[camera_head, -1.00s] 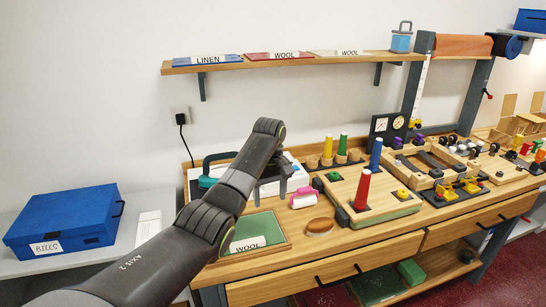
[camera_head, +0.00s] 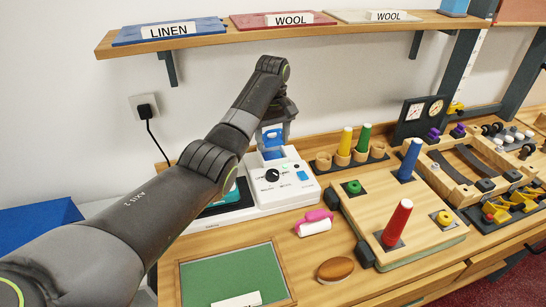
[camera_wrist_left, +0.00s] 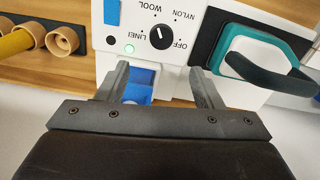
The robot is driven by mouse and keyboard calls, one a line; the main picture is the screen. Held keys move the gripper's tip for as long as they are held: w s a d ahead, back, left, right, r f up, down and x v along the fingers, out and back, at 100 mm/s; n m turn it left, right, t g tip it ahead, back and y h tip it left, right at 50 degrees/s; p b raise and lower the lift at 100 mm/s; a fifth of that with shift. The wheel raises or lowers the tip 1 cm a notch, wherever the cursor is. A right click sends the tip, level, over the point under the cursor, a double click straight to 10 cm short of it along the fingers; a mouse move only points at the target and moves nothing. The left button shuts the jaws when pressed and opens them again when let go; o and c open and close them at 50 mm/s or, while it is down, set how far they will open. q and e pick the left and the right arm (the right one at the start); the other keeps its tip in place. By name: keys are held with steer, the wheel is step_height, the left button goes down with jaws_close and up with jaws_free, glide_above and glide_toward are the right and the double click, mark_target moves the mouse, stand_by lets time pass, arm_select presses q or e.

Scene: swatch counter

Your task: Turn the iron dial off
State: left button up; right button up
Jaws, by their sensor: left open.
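The iron dial (camera_head: 272,175) is a round black knob on the white iron station (camera_head: 262,205). In the left wrist view the dial (camera_wrist_left: 158,34) sits ahead of my fingers, among the labels LINEN, WOOL, NYLON and OFF; its exact pointing is hard to tell. A small lamp (camera_wrist_left: 129,49) glows green beside it. My left gripper (camera_head: 275,132) is above and behind the dial, apart from it. In the left wrist view its two fingers (camera_wrist_left: 160,90) are spread with nothing gripped. My right gripper is out of view.
A blue part (camera_wrist_left: 138,88) shows between my fingers. A shelf (camera_head: 290,38) hangs above.

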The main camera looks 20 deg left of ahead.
mark_target(273, 172)
arm_select(q)
steer(key=f, duration=0.3)
steer(key=shift+s+d+f+p, duration=0.1)
steer(key=shift+s+f+p, duration=0.15)
steer(key=shift+s+p, duration=0.15)
steer(key=f, duration=0.6)
steer(key=shift+w+f, duration=0.2)
steer(key=shift+f, duration=0.85)
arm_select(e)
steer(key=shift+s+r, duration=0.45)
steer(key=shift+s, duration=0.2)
arm_select(q)
steer(key=c, duration=1)
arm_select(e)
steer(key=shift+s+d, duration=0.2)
